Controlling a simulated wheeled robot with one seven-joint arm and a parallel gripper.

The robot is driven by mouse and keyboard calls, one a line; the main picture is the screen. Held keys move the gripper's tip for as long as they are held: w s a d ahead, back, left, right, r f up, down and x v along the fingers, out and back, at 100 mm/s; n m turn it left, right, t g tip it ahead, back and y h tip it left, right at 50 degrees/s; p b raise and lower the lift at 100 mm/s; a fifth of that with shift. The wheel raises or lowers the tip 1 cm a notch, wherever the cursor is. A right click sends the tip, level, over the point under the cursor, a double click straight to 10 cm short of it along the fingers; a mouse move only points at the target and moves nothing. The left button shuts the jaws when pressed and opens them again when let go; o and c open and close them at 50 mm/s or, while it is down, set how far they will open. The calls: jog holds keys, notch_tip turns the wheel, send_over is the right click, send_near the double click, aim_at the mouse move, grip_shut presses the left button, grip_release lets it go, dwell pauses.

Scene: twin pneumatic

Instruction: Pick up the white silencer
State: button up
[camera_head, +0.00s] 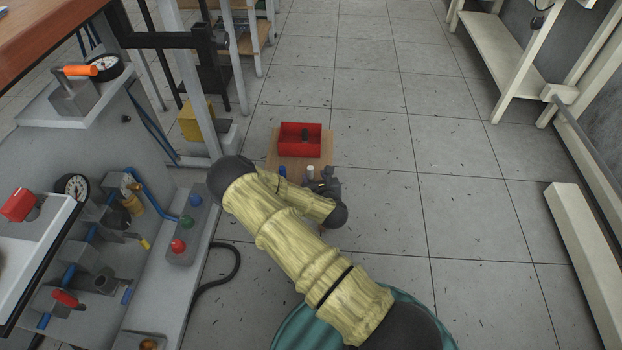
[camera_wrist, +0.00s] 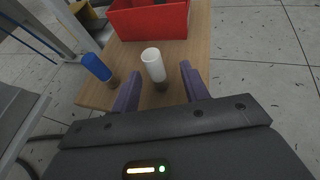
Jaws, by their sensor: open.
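The white silencer (camera_wrist: 153,66) stands upright on a small wooden table, with a darker base at its lower end. It also shows small in the head view (camera_head: 310,172). My gripper (camera_wrist: 158,84) is open, its two purple fingers pointing toward the silencer, one on each side of its lower part in the wrist picture. I cannot tell whether either finger touches it. In the head view my gripper (camera_head: 322,184) is small and partly hidden by my arm.
A blue silencer (camera_wrist: 97,67) stands left of the white one. A red bin (camera_head: 300,138) sits at the back of the wooden table (camera_head: 284,163), with a dark item inside. A pneumatic panel with gauges (camera_head: 75,186) and buttons stands left.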

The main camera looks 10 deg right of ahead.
aim_at(312, 175)
jog(key=shift+w+a, duration=0.1)
jog(key=shift+w, duration=0.05)
jog(key=shift+w, duration=0.1)
jog(key=b+x, duration=0.1)
jog(key=x, duration=0.1)
jog(key=b+x, duration=0.2)
jog(key=shift+a+f+b, duration=0.25)
jog(key=shift+f+b, duration=0.05)
jog(key=shift+f, duration=0.05)
jog(key=shift+w, duration=0.35)
jog(key=c, duration=0.9)
jog(key=shift+d, duration=0.1)
grip_shut()
